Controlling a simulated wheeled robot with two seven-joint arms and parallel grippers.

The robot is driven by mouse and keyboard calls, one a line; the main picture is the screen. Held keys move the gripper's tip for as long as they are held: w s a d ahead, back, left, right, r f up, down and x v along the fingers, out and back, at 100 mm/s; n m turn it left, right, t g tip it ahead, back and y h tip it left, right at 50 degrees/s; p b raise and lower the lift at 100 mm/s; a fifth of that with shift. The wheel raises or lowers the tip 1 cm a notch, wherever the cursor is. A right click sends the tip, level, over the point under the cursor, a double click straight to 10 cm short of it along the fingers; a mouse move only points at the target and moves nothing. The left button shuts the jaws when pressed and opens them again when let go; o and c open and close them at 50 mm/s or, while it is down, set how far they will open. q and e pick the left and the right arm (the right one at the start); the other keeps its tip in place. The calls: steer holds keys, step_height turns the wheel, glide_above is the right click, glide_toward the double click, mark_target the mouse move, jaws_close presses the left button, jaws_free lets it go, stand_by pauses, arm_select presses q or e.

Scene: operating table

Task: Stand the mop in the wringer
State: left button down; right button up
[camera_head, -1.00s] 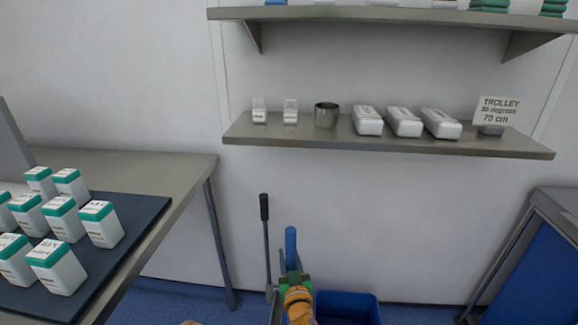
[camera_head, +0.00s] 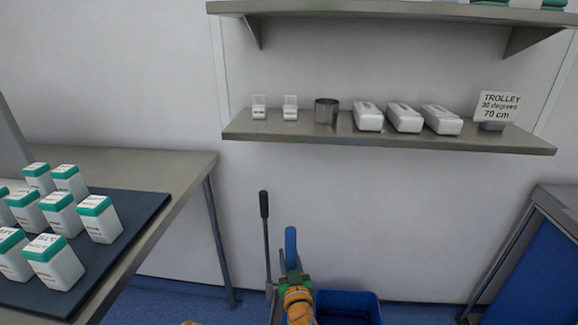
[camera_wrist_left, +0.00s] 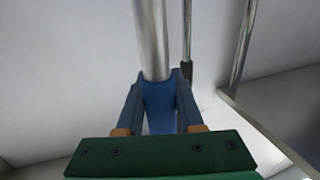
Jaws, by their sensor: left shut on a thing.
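The mop's blue handle grip (camera_head: 291,245) stands about upright at the bottom middle of the head view. My left gripper (camera_head: 292,272) is shut on it. In the left wrist view the dark fingers of my left gripper (camera_wrist_left: 158,85) close around the blue grip (camera_wrist_left: 159,108), and the mop's silver pole (camera_wrist_left: 151,40) runs away from it. The mop's head is hidden. A grey wringer lever with a black grip (camera_head: 264,206) stands just left of the mop, apart from it. The blue bucket (camera_head: 372,308) is low at the right, partly cut off. My right gripper is out of view.
A steel table (camera_head: 190,165) at the left carries a dark mat (camera_head: 140,215) with several green-lidded white containers. A wall shelf (camera_head: 400,146) with boxes, a metal cup and a sign hangs beyond the mop. A blue-panelled trolley (camera_head: 545,260) stands at the right.

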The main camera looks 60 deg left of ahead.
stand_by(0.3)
arm_select(q)
steer(key=shift+c, duration=2.3)
jaws_free()
steer(key=shift+f, duration=0.15)
